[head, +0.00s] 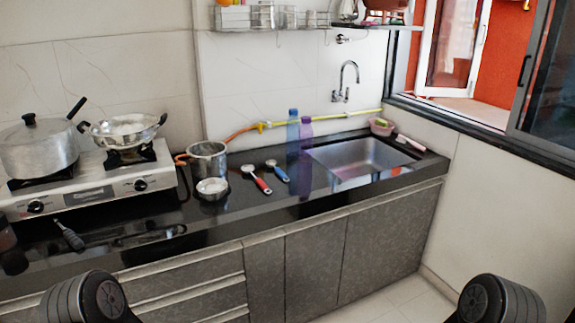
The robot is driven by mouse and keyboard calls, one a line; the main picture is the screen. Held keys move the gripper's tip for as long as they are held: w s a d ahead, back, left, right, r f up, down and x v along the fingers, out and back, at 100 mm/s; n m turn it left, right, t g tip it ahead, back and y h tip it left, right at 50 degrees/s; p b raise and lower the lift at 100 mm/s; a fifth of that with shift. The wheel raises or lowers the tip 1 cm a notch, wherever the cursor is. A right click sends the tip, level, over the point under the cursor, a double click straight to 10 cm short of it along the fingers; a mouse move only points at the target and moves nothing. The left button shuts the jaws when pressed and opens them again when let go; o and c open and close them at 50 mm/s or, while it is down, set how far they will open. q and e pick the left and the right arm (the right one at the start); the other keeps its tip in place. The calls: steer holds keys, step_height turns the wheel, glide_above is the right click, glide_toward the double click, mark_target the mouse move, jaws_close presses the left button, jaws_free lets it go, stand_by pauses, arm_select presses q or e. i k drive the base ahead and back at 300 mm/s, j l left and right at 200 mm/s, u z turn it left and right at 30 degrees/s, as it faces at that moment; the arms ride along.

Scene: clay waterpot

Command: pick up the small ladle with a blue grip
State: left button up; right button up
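The small ladle with a blue grip (278,170) lies on the black countertop (235,222), left of the sink. Next to it on the left lies a similar ladle with a red grip (257,179). Nothing covers the blue-grip ladle. Neither of my grippers shows in the head view. Only dark rounded parts of my arms show at the bottom left and bottom right, well apart from the ladles.
A steel pot (207,160) and a small bowl (212,189) stand left of the ladles. Blue (293,133) and purple (306,140) bottles stand behind and to the right, beside the sink (360,158). A stove (92,182) with pans is at left. The counter before the ladles is clear.

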mark_target(271, 164)
steer(key=i+l, duration=2)
steer(key=k+l+z, duration=0.05)
steer(key=l, duration=0.1)
